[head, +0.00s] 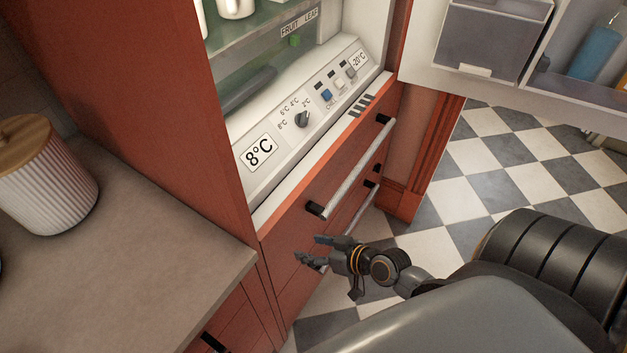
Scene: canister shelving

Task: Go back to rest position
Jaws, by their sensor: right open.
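My right gripper (310,250) is open and empty, with its fingers pointing left. It appears in front of the red drawer front (285,240), below the upper silver bar handle (352,170). I cannot tell whether it touches the drawer. My right arm comes in from the lower right. My left gripper is not in view.
The fridge's control panel (310,112) shows 8°C above the drawers. Its open door (480,75) with bins holding a blue bottle (596,52) stands at upper right. A ribbed canister (48,190) stands on the counter (130,265). The checkered floor (500,182) is clear.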

